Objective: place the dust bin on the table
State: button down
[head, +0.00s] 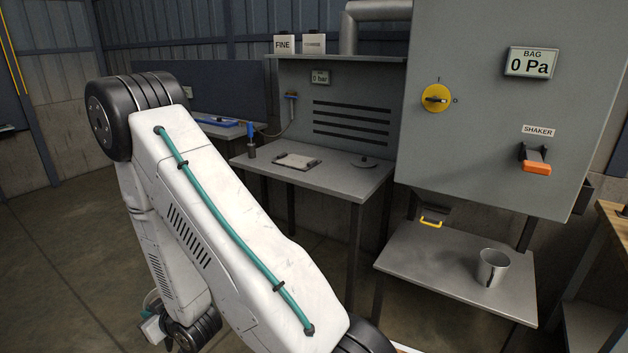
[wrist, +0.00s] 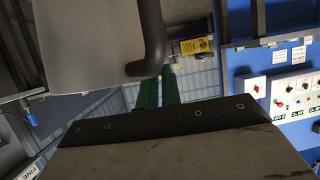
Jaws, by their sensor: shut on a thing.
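A grey smooth-sided body (wrist: 85,40) with a dark curved handle (wrist: 152,40) fills the upper left of the wrist view. I take it for the dust bin; only part of it shows. My gripper (wrist: 158,120) seems to be the worn pale plate with a dark bolted edge across the bottom of that view. It is shut, but the contact itself is hidden.
The grey cabinet (head: 470,150) overhangs the low table, with an orange-tipped shaker lever (head: 536,165) and a yellow-handled outlet (head: 433,222) beneath. A workbench (head: 330,178) holds a tray (head: 297,161) and a dark disc. The low table's left and middle top are clear.

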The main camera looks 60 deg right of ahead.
aim_at(347, 182)
jog(key=z, duration=0.05)
jog(key=i, duration=1.75)
jog(key=z, duration=2.4)
